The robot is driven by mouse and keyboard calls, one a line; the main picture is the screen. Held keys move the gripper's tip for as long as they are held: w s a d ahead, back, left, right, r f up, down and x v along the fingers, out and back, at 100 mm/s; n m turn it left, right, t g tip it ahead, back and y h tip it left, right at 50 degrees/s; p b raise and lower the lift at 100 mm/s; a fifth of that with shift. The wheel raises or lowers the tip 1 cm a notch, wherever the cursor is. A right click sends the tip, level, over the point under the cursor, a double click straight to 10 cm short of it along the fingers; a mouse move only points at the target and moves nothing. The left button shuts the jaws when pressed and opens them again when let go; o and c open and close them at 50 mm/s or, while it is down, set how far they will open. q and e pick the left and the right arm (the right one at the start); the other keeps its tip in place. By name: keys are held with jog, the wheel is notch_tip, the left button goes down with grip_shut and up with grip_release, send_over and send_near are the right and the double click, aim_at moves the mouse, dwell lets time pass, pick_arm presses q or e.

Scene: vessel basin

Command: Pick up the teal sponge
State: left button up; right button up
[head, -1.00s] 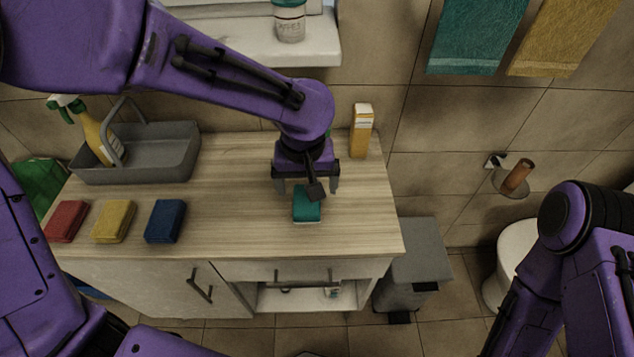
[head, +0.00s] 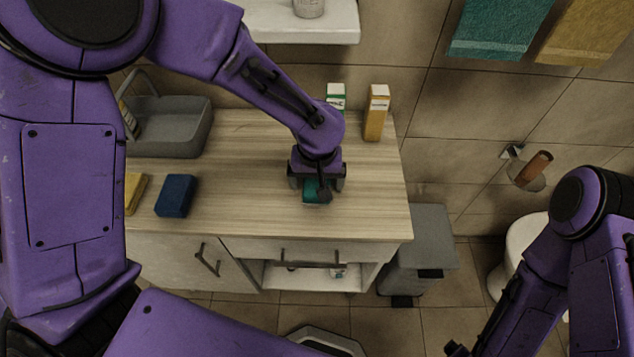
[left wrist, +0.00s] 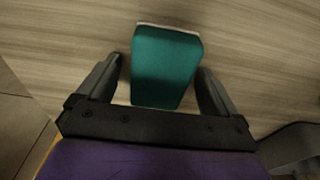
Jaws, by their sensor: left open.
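The teal sponge (head: 313,196) lies on the wooden counter, mostly hidden under my left gripper in the head view. In the left wrist view the teal sponge (left wrist: 165,66) lies between the two fingers, with a gap on each side. My left gripper (head: 317,190) is over it and open, its fingers pointing down; it also shows in the left wrist view (left wrist: 160,90). My right arm is at the right edge of the head view, and its gripper cannot be made out.
A blue sponge (head: 175,196) and a yellow sponge (head: 135,193) lie to the left. An orange box (head: 376,113) and a green-and-white box (head: 336,97) stand behind the gripper. The counter's front right is clear.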

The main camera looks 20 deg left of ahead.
pick_arm(q)
jog(key=c, duration=1.1)
